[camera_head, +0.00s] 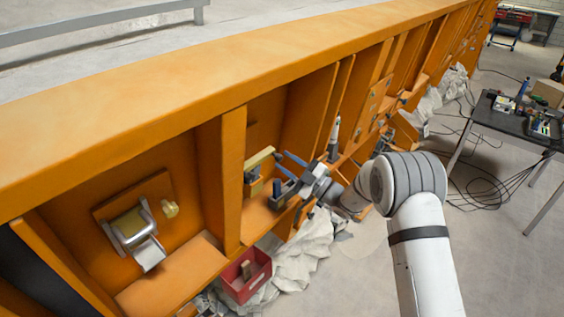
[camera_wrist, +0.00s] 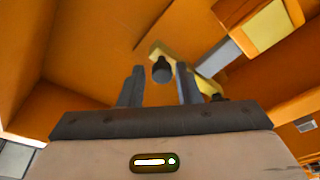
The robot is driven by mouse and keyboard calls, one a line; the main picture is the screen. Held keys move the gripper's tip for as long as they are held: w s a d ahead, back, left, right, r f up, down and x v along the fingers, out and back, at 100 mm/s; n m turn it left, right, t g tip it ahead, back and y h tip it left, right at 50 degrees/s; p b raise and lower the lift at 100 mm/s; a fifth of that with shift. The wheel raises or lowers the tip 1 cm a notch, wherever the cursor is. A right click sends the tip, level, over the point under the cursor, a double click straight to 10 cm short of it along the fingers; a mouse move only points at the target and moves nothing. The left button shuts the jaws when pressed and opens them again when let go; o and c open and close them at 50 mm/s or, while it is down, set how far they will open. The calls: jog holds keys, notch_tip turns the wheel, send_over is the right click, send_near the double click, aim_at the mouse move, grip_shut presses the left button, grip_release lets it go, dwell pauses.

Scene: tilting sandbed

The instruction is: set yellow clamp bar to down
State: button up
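The yellow clamp bar (camera_head: 260,157) is in the orange frame's middle bay in the head view, just left of my gripper (camera_head: 284,174). In the wrist view the yellow bar (camera_wrist: 205,82) runs slantwise behind the right finger. A dark round knob (camera_wrist: 162,69) shows near the bar's upper left end, in the gap between the fingertips. My gripper (camera_wrist: 158,82) is open, its two dark fingers apart on either side of the knob. I cannot tell whether they touch it. The right finger hides part of the bar.
An orange upright (camera_head: 232,180) divides the bays. A red bin (camera_head: 246,277) stands below. A black table (camera_head: 510,118) with tools stands at the right, with cables on the open floor.

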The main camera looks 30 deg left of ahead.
jog(key=b+v, duration=0.2)
jog(key=v, duration=0.5)
jog(key=shift+d+b, duration=0.35)
jog(key=shift+b, duration=0.05)
jog(key=shift+s, duration=0.1)
jog(key=s+d+r+n+g+h+b, duration=0.1)
jog(key=s+d+r+n+g+h, duration=0.1)
jog(key=s+d+r+n+h, duration=0.65)
jog(key=s+d+f+n+g+h+b, duration=0.1)
jog(key=s+d+n+g, duration=0.35)
jog(key=n, duration=0.95)
jog(key=s+d+n+t+h, duration=0.3)
jog(key=d+n, duration=0.4)
jog(key=d, duration=0.3)
jog(key=s+d+f+n+t+h+b, duration=0.1)
jog(key=s+d+n+t+h, duration=0.2)
jog(key=s+d+n+h, duration=0.2)
jog(key=s+d+f+n+t+h, duration=0.1)
jog(key=s+d+n+t+h, duration=0.2)
jog(key=d+n, duration=0.7)
jog(key=s+d+h, duration=0.1)
jog(key=s+d, duration=0.1)
jog(key=d, duration=0.3)
jog(key=shift+d+f+b, duration=0.15)
jog(key=shift+d+b, duration=0.05)
jog(key=shift+b, duration=0.2)
